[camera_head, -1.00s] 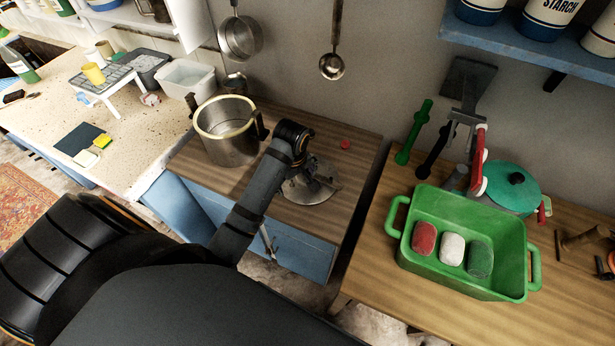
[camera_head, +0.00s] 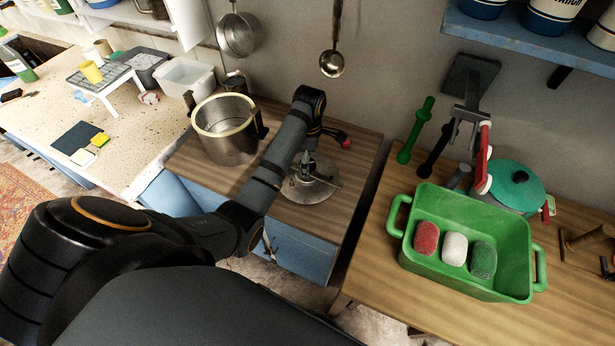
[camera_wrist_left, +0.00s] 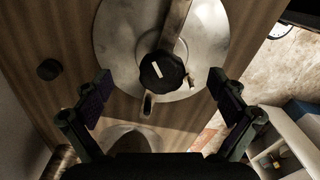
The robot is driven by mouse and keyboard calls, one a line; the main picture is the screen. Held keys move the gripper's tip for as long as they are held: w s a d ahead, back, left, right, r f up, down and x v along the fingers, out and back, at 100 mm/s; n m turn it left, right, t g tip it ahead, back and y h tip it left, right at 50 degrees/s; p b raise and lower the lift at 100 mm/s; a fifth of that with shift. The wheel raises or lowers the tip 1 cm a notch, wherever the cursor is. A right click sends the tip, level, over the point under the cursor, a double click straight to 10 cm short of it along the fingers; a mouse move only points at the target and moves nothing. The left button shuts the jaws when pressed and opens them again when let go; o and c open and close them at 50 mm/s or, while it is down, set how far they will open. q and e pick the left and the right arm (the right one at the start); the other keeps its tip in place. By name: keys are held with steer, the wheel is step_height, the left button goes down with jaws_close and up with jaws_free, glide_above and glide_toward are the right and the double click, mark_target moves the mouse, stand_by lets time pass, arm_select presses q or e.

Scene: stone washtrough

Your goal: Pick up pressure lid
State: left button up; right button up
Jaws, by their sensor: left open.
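The pressure lid (camera_head: 312,190) is a round, shiny metal disc lying on the wooden top of a blue cabinet. The left wrist view shows its metal face (camera_wrist_left: 125,45), a bar across it and a black knob (camera_wrist_left: 163,72) with a pale mark. My left gripper (camera_wrist_left: 160,92) is open and empty, its dark fingers apart on either side of the knob and nearer the camera. Contact is not visible. In the head view my left arm reaches over the lid and hides part of the gripper. My right gripper is not in view.
A metal pot (camera_head: 228,140) with a cream rim and dark handles stands left of the lid. A red knob (camera_head: 347,143) shows behind the lid. A green tub (camera_head: 467,277) with several coloured blocks occupies the right counter. A ladle (camera_head: 332,62) hangs on the wall.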

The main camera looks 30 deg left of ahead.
arm_select(q)
step_height(320, 180, down, 5)
steer(key=shift+s+a+f+p, duration=0.1)
steer(key=shift+a+p, duration=0.05)
steer(key=shift+p, duration=0.35)
steer(key=c, duration=1.7)
steer(key=shift+c, duration=0.6)
steer(key=shift+r, duration=0.25)
